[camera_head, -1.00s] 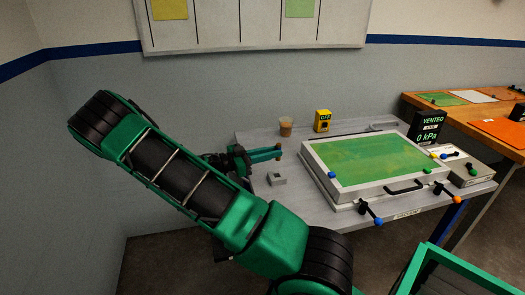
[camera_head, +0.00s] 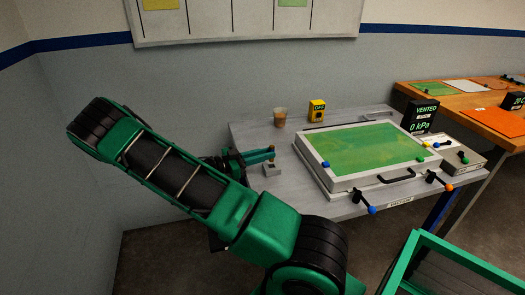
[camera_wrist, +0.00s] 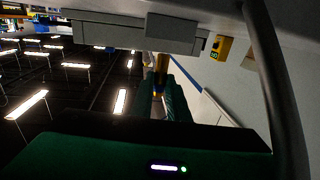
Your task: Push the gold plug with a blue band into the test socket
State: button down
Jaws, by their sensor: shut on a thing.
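My gripper (camera_head: 270,155) is shut on the gold plug. In the wrist view (camera_wrist: 161,85) the gold plug with a blue band (camera_wrist: 161,66) stands out beyond the green fingertips. The test socket (camera_head: 271,170) is a small grey block on the bench, just below my fingertips in the head view. A grey block at the top of the wrist view (camera_wrist: 176,32) looks like the same socket, with the plug's far end close to it. I cannot tell whether they touch. The plug is too small or hidden in the head view.
The grey bench (camera_head: 250,132) also holds a green-topped framed box (camera_head: 375,150) right of the socket, a cup (camera_head: 280,117) and a yellow OFF box (camera_head: 317,110) behind. Gauge and valve units stand farther right. Bench surface around the socket is clear.

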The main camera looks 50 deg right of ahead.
aim_at(265, 168)
jog(key=shift+f, duration=0.55)
jog(key=shift+s+f, duration=0.1)
jog(key=shift+f, duration=1.7)
dwell(1.4)
jog(key=c, duration=1.6)
grip_release()
jog(key=shift+c, duration=0.2)
jog(key=shift+r, duration=0.45)
notch_tip(265, 168, up, 3)
jog(key=shift+f, duration=0.1)
jog(key=a+r, duration=0.7)
jog(key=a, duration=0.4)
jog(key=shift+a, duration=0.35)
jog(key=shift+s+r, duration=0.1)
